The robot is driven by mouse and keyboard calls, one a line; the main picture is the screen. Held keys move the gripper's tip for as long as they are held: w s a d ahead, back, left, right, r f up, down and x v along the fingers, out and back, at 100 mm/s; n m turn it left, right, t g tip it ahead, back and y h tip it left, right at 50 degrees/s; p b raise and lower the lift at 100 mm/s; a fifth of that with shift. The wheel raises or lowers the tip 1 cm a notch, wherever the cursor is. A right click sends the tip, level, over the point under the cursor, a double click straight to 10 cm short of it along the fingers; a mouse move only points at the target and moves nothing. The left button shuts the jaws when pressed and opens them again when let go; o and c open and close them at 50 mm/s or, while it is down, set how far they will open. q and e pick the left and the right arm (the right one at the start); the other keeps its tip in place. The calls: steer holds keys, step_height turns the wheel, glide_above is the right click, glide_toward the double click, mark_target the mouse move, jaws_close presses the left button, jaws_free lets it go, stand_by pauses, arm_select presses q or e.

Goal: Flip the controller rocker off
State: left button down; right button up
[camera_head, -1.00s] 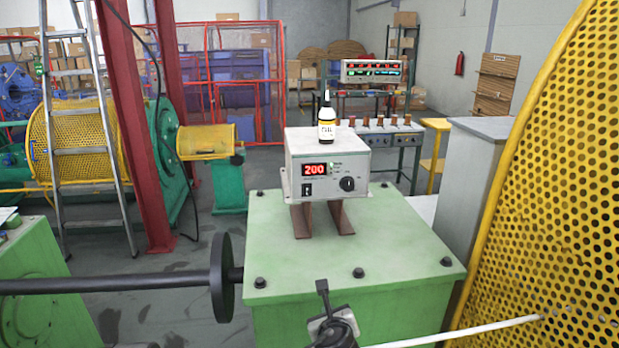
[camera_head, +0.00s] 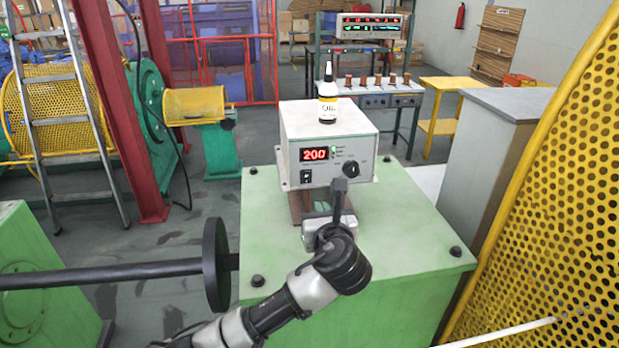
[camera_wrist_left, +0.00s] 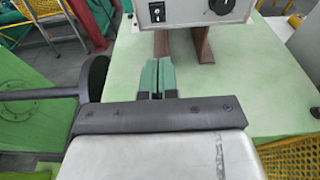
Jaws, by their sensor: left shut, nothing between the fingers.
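The controller (camera_head: 292,138) is a light grey box standing on brown legs (camera_head: 299,205) on a green machine housing. Its red display (camera_head: 314,154) reads 200. The small black rocker (camera_head: 306,177) is at the lower left of its front face. In the left wrist view the rocker (camera_wrist_left: 157,12) shows at the top edge, on the controller front (camera_wrist_left: 190,12). My left gripper (camera_wrist_left: 157,78) is shut and empty, its green fingertips below and in front of the rocker, apart from it. My right gripper is out of view.
An oil bottle (camera_head: 327,95) stands on the controller. A dark knob (camera_head: 351,169) is right of the rocker. The green top (camera_head: 410,235) is otherwise mostly clear. A black shaft with a disc (camera_head: 216,265) lies left, and a yellow mesh guard (camera_head: 560,200) stands right.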

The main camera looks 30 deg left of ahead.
arm_select(q)
steer(key=p, duration=0.3)
glide_toward(308, 176)
steer(key=p+x, duration=0.1)
steer(key=x, duration=0.5)
steer(key=shift+p, duration=0.35)
steer(key=shift+w+a, duration=0.4)
steer(key=shift+w, duration=0.15)
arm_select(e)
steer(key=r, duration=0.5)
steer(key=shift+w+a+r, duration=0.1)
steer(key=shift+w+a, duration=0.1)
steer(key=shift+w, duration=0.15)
arm_select(q)
steer(key=shift+f, duration=0.1)
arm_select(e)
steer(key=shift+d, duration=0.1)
